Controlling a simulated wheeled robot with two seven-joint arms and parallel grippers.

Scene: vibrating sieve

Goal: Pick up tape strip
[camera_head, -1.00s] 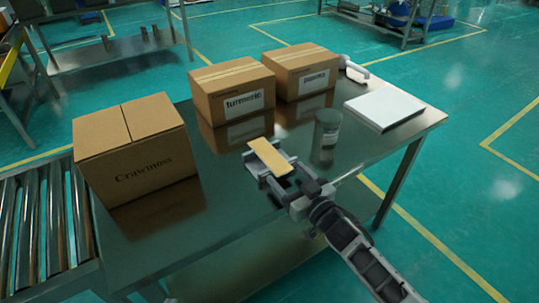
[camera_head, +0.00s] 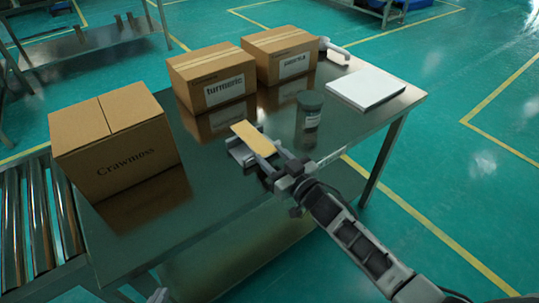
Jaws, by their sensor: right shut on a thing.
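The tape strip (camera_head: 249,135) is a flat tan piece near the middle of the head view. My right gripper (camera_head: 258,154) reaches in from the lower right and is shut on the strip, near the front edge of the table. Grey parts show beside and below the strip; I cannot tell whether they are all gripper fingers. The height of the strip above the table is unclear. A small grey piece of my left gripper (camera_head: 160,296) shows at the bottom edge; most of it is out of frame.
On the metal table (camera_head: 215,185) stand the Crawmoss box (camera_head: 115,160), the turmeric box (camera_head: 212,85) and a paprika-like box (camera_head: 280,60). A dark lidded jar (camera_head: 308,112) stands close right of the strip. A white flat slab (camera_head: 366,90) lies at right. A roller conveyor (camera_head: 35,220) is at left.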

